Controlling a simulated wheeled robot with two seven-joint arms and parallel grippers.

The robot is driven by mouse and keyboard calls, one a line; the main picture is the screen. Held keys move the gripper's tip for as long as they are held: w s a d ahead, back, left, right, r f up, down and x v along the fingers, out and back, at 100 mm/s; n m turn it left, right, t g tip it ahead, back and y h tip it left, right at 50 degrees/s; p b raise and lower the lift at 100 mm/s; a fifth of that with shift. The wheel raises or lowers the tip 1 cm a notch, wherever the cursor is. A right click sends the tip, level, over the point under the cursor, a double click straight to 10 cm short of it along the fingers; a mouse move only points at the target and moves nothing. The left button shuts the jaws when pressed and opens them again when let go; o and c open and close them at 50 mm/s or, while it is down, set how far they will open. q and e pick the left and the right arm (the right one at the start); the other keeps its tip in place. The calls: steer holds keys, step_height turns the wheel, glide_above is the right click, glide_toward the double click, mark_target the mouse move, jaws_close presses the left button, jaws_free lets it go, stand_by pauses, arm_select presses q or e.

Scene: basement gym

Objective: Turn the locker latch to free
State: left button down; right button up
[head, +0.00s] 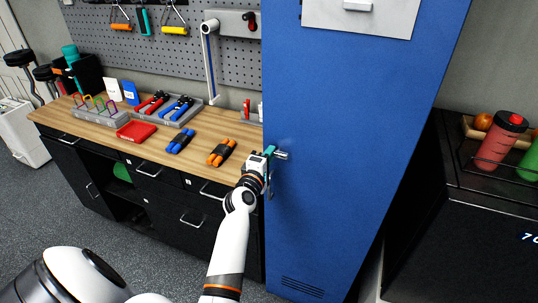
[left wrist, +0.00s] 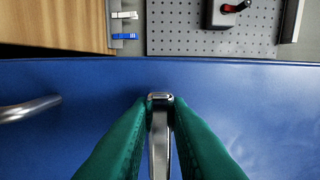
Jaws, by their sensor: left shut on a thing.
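The blue locker (head: 345,130) stands upright in the middle of the head view, its door facing me. Its metal latch (head: 282,155) sits near the door's left edge at mid height and points to the right. My left gripper (head: 268,153) is at that edge, with its green fingers on the latch. In the left wrist view, the two green fingers of the gripper (left wrist: 160,103) close on both sides of the silver latch lever (left wrist: 160,150). The fingers hide part of the latch. My right gripper is not in view.
A curved metal handle (left wrist: 30,108) is on the door beside the latch; in the head view it hangs just below. A wooden workbench (head: 100,132) with tools stands left of the locker. A black cabinet (head: 450,230) with bottles (head: 497,145) on top stands right.

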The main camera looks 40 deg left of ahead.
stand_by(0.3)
arm_select(q)
steer(key=c, duration=1.4)
jaws_free()
steer(key=shift+o, duration=0.2)
steer(key=shift+s, duration=0.1)
steer(key=p+v, duration=0.1)
steer(key=v, duration=1)
steer(key=shift+s+p, duration=0.3)
steer(key=shift+s, duration=0.1)
steer(key=shift+f, duration=0.1)
